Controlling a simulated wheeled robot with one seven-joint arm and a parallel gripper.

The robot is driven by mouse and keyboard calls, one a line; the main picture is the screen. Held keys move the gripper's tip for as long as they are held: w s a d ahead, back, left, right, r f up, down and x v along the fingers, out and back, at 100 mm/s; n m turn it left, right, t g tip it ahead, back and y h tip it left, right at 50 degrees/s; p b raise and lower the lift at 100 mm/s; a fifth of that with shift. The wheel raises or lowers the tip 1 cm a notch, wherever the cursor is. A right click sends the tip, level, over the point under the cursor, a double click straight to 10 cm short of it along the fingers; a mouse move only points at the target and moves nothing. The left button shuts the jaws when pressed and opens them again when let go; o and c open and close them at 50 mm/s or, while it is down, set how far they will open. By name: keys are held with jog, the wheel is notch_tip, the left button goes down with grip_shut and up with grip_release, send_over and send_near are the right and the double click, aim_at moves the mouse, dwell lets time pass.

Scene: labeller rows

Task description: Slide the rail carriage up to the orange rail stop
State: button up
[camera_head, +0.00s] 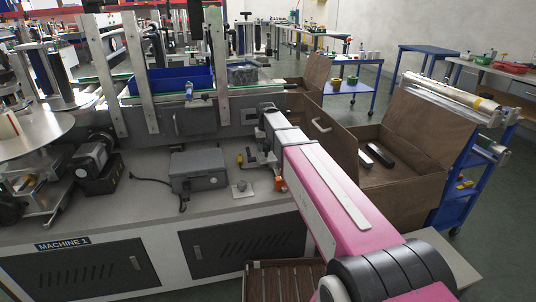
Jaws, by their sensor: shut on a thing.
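My pink arm reaches from the lower right to the machine's bench. My gripper (262,158), dark and small in this view, is low over the right end of the bench, shut on what appears to be the rail carriage. The carriage is mostly hidden by the gripper and wrist, and its outline is hard to make out. A small orange block (279,184), which looks like the orange rail stop, sits just right of and below the gripper, at the arm's edge. A gap between carriage and stop cannot be made out. The rail itself is not clearly visible.
A grey box (199,170) with a cable and a small plate with a knob (242,189) stand left of the gripper. A blue bin (180,80) is on the conveyor above. An open brown crate (400,185) stands to the right.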

jog(key=s+d, duration=0.2)
jog(key=s, duration=0.9)
jog(key=shift+s+d, duration=0.15)
jog(key=shift+s, duration=0.1)
jog(key=o, duration=1.1)
dwell(1.1)
jog(key=shift+r, duration=0.1)
